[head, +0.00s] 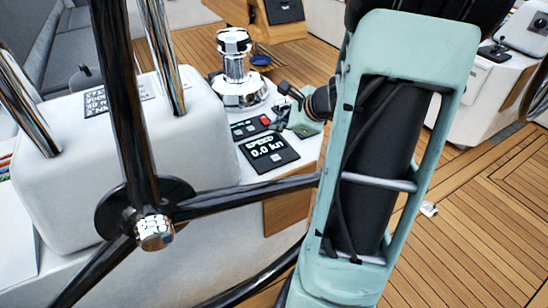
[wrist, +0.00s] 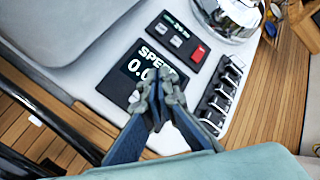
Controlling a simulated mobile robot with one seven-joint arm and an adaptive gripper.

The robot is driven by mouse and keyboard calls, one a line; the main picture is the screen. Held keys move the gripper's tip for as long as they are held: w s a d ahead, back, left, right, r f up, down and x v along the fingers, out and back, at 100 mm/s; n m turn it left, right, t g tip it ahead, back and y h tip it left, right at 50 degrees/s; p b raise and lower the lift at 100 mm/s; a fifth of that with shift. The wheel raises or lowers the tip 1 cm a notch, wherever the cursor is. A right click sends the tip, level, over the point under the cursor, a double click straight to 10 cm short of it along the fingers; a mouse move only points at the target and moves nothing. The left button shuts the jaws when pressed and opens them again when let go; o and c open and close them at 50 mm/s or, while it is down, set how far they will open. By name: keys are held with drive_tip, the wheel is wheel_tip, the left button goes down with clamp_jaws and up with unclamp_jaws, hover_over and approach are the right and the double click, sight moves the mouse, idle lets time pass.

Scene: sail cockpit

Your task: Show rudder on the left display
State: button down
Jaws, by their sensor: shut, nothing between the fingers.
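A black display (head: 268,150) on the white console reads "SPEED 0.0 kn" in the head view. The same display (wrist: 143,72) shows in the wrist view, its lower right part hidden behind my fingers. Another dark display (head: 97,101) lies farther left behind the wheel; its text is too small and slanted to read. A small black button panel (wrist: 180,42) with two grey buttons and a red button (wrist: 198,53) lies just beyond the speed display. My gripper (wrist: 161,88) is shut and empty over the speed display's right edge; contact cannot be told.
A chrome winch (head: 236,70) stands behind the button panel. A row of dark levers (wrist: 221,95) lies right of the display in the wrist view. The steering wheel hub (head: 154,230) and spokes cross the front left. Wooden deck (head: 475,210) is open at right.

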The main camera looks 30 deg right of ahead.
drive_tip(key=shift+f, duration=0.1)
drive_tip(key=b, duration=0.6)
hover_over(277, 159)
wheel_tip(277, 159, down, 7)
drive_tip(key=shift+r, duration=0.1)
drive_tip(key=shift+f+b, duration=0.8)
drive_tip(key=shift+f, duration=0.1)
drive_tip(key=shift+f, duration=0.1)
idle(0.4)
drive_tip(key=shift+f+b, duration=0.35)
drive_tip(key=shift+b, duration=0.2)
drive_tip(key=shift+f+b, duration=0.5)
idle(0.5)
drive_tip(key=shift+r, duration=0.15)
drive_tip(key=shift+r+p, duration=0.7)
drive_tip(key=shift+r, duration=0.1)
